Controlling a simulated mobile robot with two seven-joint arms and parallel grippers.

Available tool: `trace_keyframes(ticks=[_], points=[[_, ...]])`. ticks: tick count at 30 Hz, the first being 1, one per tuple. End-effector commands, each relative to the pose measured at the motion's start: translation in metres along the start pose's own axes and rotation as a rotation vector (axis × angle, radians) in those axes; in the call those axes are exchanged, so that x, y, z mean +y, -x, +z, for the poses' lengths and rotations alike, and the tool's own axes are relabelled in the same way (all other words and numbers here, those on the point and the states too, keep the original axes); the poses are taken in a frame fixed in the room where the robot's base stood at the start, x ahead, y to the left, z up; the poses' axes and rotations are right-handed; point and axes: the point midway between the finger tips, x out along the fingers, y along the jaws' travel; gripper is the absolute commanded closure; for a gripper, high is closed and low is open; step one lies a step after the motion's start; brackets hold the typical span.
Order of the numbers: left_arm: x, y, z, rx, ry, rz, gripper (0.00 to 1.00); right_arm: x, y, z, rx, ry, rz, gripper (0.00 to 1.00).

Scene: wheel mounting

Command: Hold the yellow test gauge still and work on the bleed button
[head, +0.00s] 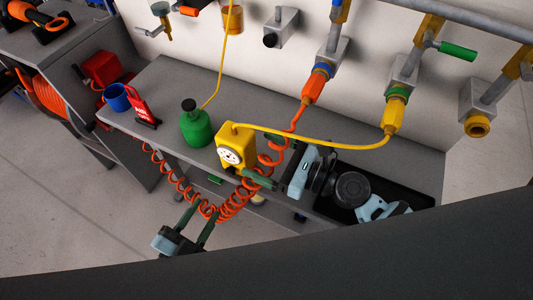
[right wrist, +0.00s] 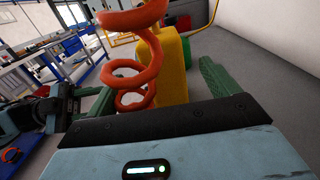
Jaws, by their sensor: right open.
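The yellow test gauge (head: 239,139) stands upright on the grey bench, its white dial (head: 230,156) facing the front left. A yellow hose leaves its top. My right gripper (head: 256,156) is open at the gauge's right side. In the right wrist view its green fingers (right wrist: 155,88) are spread, with the orange coil and the yellow gauge (right wrist: 173,65) beyond and between them; contact cannot be told. My left gripper (head: 197,212) is open and empty, in front of the bench and below the gauge. I cannot make out the bleed button.
An orange coiled hose (head: 228,208) hangs in front of the bench and passes close to my right gripper. Valves line the wall behind.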

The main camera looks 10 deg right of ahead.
Motion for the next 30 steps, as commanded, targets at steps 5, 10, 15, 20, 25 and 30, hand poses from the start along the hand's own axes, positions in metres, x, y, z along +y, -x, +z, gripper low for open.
trace_keyframes(ticks=[5, 10, 15, 20, 25, 30], points=[[0.0, 0.0, 0.0, 0.0, 0.0, 0.0, 0.64, 0.0, -0.018, 0.001, -0.002, 0.002, 0.001, 0.13], [0.0, 0.0, 0.0, 0.0, 0.0, 0.0, 0.64, 0.0, -0.044, 0.001, -0.003, 0.002, 0.001, 0.13], [0.0, 0.0, 0.0, 0.0, 0.0, 0.0, 0.64, 0.0, -0.064, 0.001, -0.002, 0.002, 0.0, 0.13], [0.0, 0.0, 0.0, 0.0, 0.0, 0.0, 0.64, 0.001, -0.074, 0.0, 0.0, 0.003, 0.001, 0.13], [0.0, 0.0, 0.0, 0.0, 0.0, 0.0, 0.64, 0.001, -0.077, 0.0, 0.0, 0.003, 0.001, 0.13], [0.0, 0.0, 0.0, 0.0, 0.0, 0.0, 0.64, 0.001, -0.076, 0.0, 0.0, 0.003, 0.001, 0.15]])
